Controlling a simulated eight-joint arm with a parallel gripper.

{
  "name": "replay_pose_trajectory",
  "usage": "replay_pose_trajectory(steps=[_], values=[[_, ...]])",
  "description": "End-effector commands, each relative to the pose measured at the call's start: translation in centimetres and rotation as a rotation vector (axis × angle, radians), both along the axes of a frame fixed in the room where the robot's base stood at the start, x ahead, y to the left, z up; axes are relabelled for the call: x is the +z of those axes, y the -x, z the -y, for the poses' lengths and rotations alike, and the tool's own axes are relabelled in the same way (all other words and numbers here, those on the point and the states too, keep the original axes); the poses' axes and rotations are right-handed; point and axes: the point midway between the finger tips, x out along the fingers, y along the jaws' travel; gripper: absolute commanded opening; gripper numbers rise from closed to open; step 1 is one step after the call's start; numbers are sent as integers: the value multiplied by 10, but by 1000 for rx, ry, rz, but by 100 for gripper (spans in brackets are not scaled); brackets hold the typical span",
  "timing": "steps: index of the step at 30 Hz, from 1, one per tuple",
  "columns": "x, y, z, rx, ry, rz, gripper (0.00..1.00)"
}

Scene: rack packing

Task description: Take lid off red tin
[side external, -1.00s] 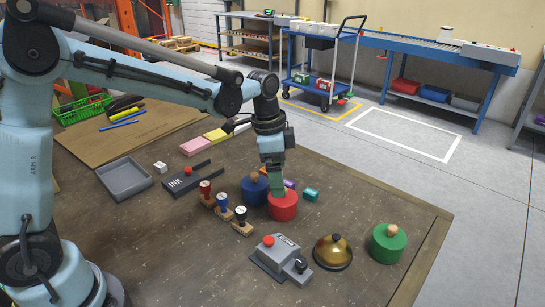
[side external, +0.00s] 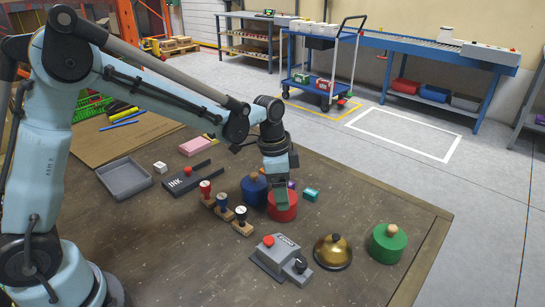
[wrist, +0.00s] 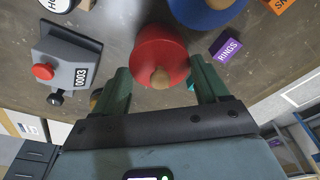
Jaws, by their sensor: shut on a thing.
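The red tin (side external: 282,209) stands on the brown table at right of centre, in front of a blue tin (side external: 254,190). In the wrist view the red lid (wrist: 160,45) with its wooden knob (wrist: 160,77) is between the two green fingers of my gripper (wrist: 161,88). My gripper (side external: 280,192) is shut on the red lid, with a finger on either side of it. The fingers cover part of the tin in the side view. I cannot tell whether there is any gap between lid and tin body.
Stamps (side external: 222,206) stand left of the red tin. A grey switch box (side external: 280,258), a brass dome (side external: 332,252) and a green tin (side external: 387,243) are in front and right. A teal block (side external: 311,194) lies close behind right. Bare table lies at front left.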

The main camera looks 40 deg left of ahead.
Motion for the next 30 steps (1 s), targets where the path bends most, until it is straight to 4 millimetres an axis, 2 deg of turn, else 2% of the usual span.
replay_pose_trajectory(steps=[13, 17, 21, 30], values=[[6, 0, 0, 0, 0, 0, 45], [17, 0, 0, 0, 0, 0, 45], [40, 0, 0, 0, 0, 0, 45], [80, 42, 52, -7, 0, 0, 45]])
